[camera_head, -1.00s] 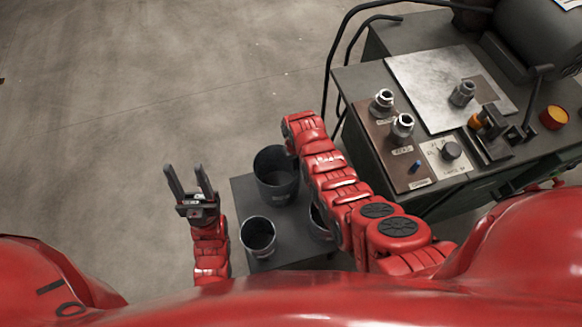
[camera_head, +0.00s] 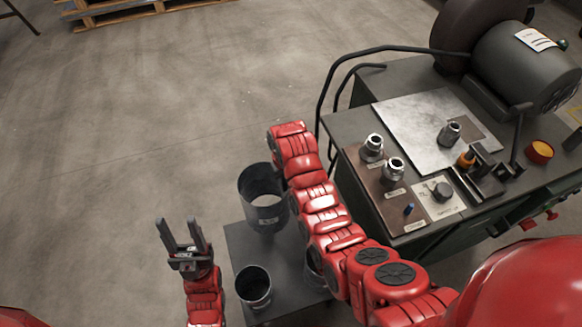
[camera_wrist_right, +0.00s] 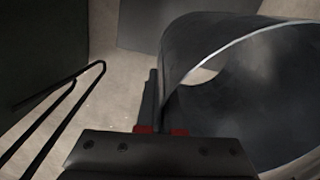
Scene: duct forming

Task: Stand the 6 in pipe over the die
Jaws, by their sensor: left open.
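The largest dark pipe (camera_head: 263,214), a hollow upright cylinder with a small label, is at the end of my right arm, above the small table. In the right wrist view its curved wall and open mouth (camera_wrist_right: 245,85) fill the right side. My right gripper (camera_wrist_right: 157,95) is shut on the pipe's wall; its inner finger is hidden, and the head view hides the fingers behind the wrist. My left gripper (camera_head: 181,224) is open and empty, left of the table.
A small dark table (camera_head: 240,240) holds a smaller pipe (camera_head: 253,287) and another partly hidden by my arm. The workbench (camera_head: 350,125) at right carries two silver fittings (camera_head: 393,172), a clamp (camera_head: 482,170) and a big motor (camera_head: 525,65). Bent bars (camera_head: 322,100) edge its left side.

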